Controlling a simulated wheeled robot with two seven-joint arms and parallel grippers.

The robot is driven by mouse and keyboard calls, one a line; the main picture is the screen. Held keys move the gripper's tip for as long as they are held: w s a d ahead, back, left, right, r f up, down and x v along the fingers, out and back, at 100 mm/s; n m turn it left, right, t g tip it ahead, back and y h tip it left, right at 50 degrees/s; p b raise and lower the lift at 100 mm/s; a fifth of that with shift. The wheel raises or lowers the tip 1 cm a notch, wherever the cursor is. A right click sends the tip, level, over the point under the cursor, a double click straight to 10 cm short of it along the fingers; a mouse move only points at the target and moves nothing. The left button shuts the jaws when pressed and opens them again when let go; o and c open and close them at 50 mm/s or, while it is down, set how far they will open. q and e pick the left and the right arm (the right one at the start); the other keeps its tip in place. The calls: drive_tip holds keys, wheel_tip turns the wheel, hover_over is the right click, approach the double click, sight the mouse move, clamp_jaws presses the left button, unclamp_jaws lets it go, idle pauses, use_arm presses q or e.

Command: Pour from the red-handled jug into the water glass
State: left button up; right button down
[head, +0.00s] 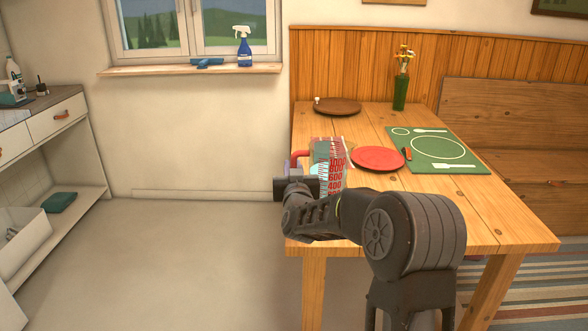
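The clear measuring jug with red scale marks (337,163) is at the left edge of the wooden table, its numbers facing me. Its red handle (299,156) shows at its left side. My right gripper (300,180) is right in front of the jug's lower part, overlapping it in the picture. Its fingertips are hidden behind my own wrist, so I cannot tell whether it is open or grips the jug. The jug's base is hidden too. I cannot make out the water glass clearly. My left gripper is not in view.
A red plate (378,158) lies right of the jug, beside a green placemat (468,160) with printed outlines. A brown round board (338,106) and a green flower vase (400,92) stand farther back. The right front of the table (500,215) is clear. A wooden bench (515,115) stands behind.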

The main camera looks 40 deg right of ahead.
drive_tip(key=s+a+f+n+y, duration=0.2)
drive_tip(key=a+y, duration=0.3)
drive_tip(key=a, duration=0.5)
drive_tip(key=s+a+f+n+t+y, duration=0.1)
drive_tip(key=s+a+f+n+y, duration=0.1)
drive_tip(key=a, duration=0.8)
drive_tip(key=s+a+f+n+t+y, duration=0.1)
drive_tip(key=s+a+n+y, duration=0.3)
drive_tip(key=a, duration=0.6)
drive_tip(key=n+y, duration=0.2)
drive_tip(key=y, duration=0.1)
drive_tip(key=shift+a+f+y, duration=0.25)
drive_tip(key=shift+f+y, duration=0.15)
